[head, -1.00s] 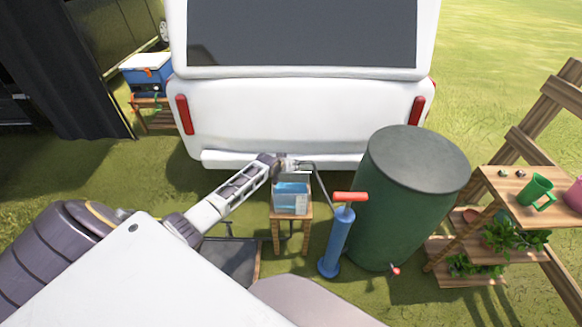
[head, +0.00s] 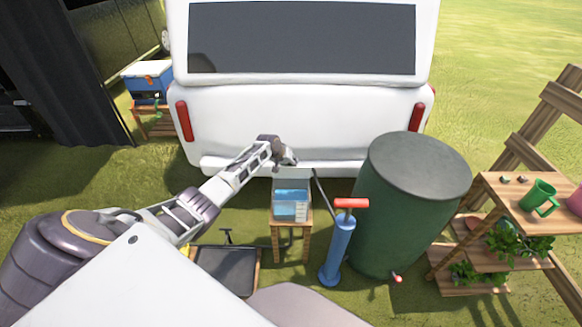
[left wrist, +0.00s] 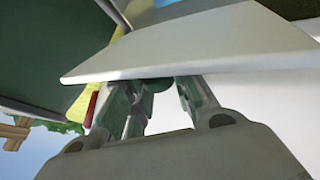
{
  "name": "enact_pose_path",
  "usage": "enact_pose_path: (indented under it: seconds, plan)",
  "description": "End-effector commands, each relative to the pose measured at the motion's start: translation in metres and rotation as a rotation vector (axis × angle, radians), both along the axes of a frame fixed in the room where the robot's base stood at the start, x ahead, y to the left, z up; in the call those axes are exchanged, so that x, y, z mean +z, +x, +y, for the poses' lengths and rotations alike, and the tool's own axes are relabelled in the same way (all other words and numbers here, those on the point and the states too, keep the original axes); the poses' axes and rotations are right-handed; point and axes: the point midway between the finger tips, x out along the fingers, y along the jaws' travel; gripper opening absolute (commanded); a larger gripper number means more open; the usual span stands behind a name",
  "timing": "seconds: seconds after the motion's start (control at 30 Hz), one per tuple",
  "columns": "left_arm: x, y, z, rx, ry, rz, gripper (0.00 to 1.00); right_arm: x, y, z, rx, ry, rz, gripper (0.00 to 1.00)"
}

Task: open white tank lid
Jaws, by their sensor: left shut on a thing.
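The tank (head: 290,207) is a small clear box with blue liquid in it, standing on a wooden stool. Its white lid (head: 293,173) stands raised at the tank's far edge, and the tank's top looks open. My left gripper (head: 288,163) is at the lid's upper edge, behind the tank, and is shut on the lid. In the left wrist view the lid is a broad white panel (left wrist: 200,45) across the fingertips (left wrist: 155,85), which it partly hides. My right gripper is in neither view.
A blue pump with a red handle (head: 343,240) stands right of the stool, its hose running up beside the lid. A large green barrel (head: 410,215) is further right. A white vehicle (head: 300,125) is close behind. A black tray (head: 226,270) lies left of the stool.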

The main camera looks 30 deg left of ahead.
Motion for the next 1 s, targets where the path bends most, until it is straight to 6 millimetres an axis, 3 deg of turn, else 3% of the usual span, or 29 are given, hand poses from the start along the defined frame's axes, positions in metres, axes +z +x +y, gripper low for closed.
enact_pose_path:
  seconds: [0.5,0.97,1.0]
  plan:
    - [0.003,0.016,0.011,0.004,0.005,-0.01,0.0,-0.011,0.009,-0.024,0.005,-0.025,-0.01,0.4]
    - [0.001,0.015,0.012,0.004,0.005,-0.007,0.0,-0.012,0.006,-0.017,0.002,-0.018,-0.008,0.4]
    - [0.001,0.015,0.012,0.004,0.005,-0.006,0.29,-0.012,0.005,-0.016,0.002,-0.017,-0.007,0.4]
